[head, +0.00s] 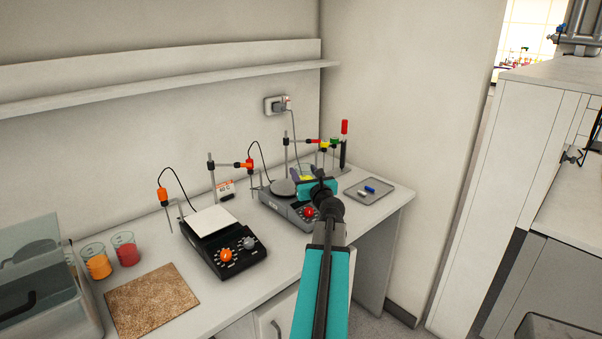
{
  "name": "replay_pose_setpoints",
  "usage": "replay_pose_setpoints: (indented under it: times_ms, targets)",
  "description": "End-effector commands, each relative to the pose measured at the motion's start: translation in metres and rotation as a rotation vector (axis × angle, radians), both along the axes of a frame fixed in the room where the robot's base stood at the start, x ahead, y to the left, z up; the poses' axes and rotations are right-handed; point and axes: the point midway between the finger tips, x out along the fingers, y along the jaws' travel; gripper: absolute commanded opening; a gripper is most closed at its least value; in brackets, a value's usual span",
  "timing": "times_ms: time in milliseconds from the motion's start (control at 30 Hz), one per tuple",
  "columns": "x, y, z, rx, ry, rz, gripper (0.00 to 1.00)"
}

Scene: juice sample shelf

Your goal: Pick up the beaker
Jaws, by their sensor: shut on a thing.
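My gripper (312,184) is at the far end of my teal arm, over the grey hotplate stirrer (288,207) at the back right of the counter. It is shut on a small beaker (303,173) with yellow contents, which shows just beyond the jaws. The gripper hides much of this beaker, and I cannot tell whether it touches anything below. Two other beakers stand upright at the left, one with orange liquid (97,265) and one with red liquid (127,254).
A black hotplate (225,250) with a white top stands mid-counter, with stands and cables behind. A brown mat (152,301) and a clear bin (45,285) are at the left. A grey tray (368,196) with small bars and a red-capped tube (344,143) are at the right.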

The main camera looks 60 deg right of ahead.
Motion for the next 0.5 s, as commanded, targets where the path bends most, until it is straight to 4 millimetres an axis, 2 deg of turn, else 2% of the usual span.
replay_pose_setpoints:
  times_ms: [500]
  targets:
    - [-0.016,0.010,0.003,-0.001,-0.001,0.001,0.23]
